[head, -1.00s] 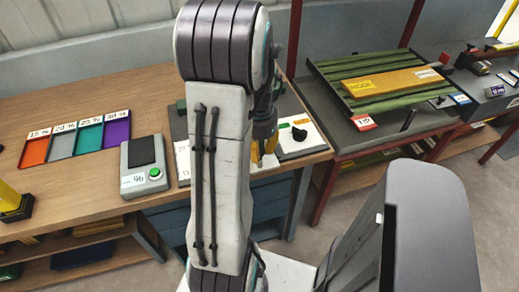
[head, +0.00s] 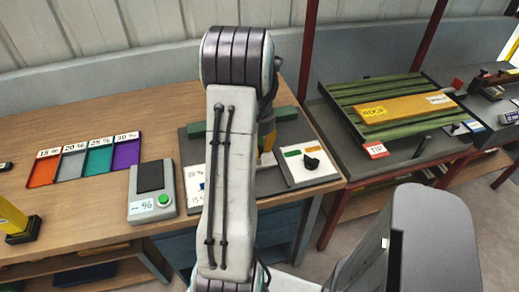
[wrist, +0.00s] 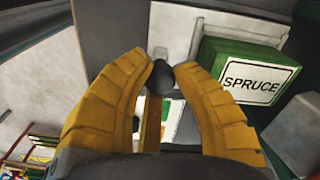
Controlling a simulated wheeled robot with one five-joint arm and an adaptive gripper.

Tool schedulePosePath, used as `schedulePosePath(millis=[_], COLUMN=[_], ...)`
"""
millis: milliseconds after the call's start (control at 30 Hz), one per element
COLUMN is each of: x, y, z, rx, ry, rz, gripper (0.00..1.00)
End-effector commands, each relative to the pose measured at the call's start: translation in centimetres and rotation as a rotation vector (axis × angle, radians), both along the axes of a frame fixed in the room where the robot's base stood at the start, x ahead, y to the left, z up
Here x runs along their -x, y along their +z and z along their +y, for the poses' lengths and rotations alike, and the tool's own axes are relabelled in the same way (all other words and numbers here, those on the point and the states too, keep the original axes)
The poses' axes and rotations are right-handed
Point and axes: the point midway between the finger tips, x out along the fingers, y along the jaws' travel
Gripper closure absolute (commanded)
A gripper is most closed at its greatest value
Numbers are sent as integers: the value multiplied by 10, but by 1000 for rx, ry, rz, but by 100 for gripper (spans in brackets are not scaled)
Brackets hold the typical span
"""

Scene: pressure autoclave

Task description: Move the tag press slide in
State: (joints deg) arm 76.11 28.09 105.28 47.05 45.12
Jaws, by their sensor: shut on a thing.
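My gripper has two yellow fingers, and their tips (wrist: 163,68) are closed around a small dark round knob (wrist: 162,80) in the wrist view. The knob appears to belong to the tag press slide; the slide's body is mostly hidden by the fingers. A green block (wrist: 225,53) with a white "SPRUCE" label (wrist: 258,84) is right of the fingertips. In the head view, my arm covers most of the press on a dark grey board (head: 293,132), and only part of the yellow gripper (head: 267,160) shows beside it.
A white panel with a black knob (head: 311,162) is right of my arm. A grey box with a green button (head: 163,200) and coloured trays (head: 85,162) are to the left. A green-slatted rack with a yellow board (head: 405,107) stands to the right.

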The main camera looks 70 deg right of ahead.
Motion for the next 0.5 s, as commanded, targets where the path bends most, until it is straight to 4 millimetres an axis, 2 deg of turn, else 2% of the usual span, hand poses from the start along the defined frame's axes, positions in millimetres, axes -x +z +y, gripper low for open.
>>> schedulePosePath(millis=[133, 167, 433, 500], x=[-2, -2, -1, -1], y=[-1, -1, 0, 0], z=[-3, -3, -3, -2], rx=[12, 12, 10, 10], ry=[3, 3, 2, 2], rz=[-3, -3, -2, -2], gripper=[100, 73, 49, 47])
